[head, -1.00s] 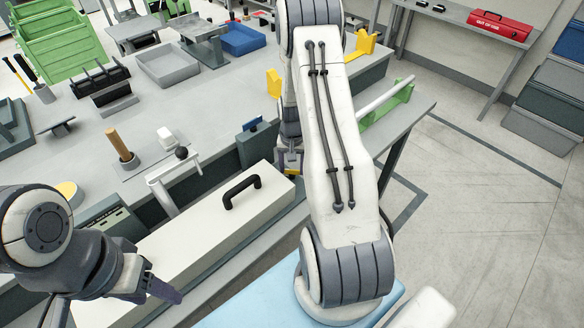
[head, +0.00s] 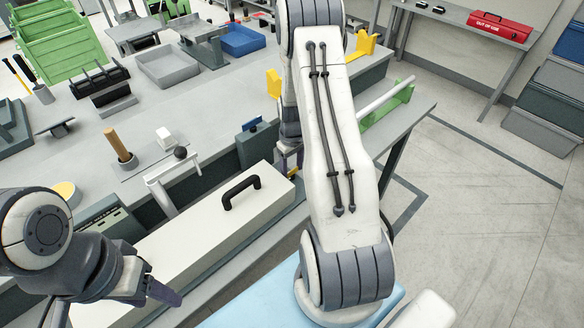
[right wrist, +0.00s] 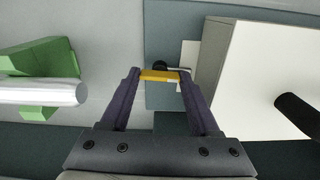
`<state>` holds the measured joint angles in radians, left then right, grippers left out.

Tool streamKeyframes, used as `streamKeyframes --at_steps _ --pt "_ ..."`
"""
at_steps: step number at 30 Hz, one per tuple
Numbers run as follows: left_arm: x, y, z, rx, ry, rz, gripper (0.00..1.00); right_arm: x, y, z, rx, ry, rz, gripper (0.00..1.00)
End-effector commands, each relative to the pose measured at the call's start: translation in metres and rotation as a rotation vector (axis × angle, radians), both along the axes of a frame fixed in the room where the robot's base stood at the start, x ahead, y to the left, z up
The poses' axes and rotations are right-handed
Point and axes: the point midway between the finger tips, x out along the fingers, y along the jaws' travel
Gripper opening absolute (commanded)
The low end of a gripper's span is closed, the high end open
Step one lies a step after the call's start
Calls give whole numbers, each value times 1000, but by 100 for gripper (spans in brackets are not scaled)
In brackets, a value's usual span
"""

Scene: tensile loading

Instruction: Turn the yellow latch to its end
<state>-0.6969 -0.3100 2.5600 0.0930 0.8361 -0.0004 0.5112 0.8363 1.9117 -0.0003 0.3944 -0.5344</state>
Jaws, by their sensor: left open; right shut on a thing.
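The yellow latch (right wrist: 159,76) lies between the fingertips of my right gripper (right wrist: 160,78) in the right wrist view, and the fingers touch both its ends. A dark round knob or pin shows just beyond it. In the head view my right gripper (head: 290,158) is mostly hidden behind my own right arm, at the far end of the long white box (head: 195,235); only a small yellow bit shows beside it. My left gripper (head: 160,292) is at the lower left, open, empty and apart from the latch, in front of the box.
The white box has a black handle (head: 241,191); the handle also shows in the right wrist view (right wrist: 297,113). The bench (head: 225,105) behind holds trays, a blue bin (head: 242,39) and tools.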

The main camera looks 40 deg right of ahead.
Motion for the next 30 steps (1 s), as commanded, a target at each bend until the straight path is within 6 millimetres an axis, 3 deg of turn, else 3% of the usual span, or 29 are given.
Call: streamKeyframes --at_steps 21,22,23,24,30 --pt "0 0 0 0 0 0 57 1 0 1 -2 -3 74 7" --pt "0 0 0 0 0 0 57 1 0 1 -2 -3 74 74" --pt "0 0 0 0 0 0 57 1 0 1 -2 -3 73 85" --pt "0 0 0 0 0 0 57 1 0 1 -2 -3 73 92" --pt "0 0 0 0 0 0 57 1 0 0 -1 -2 71 92"
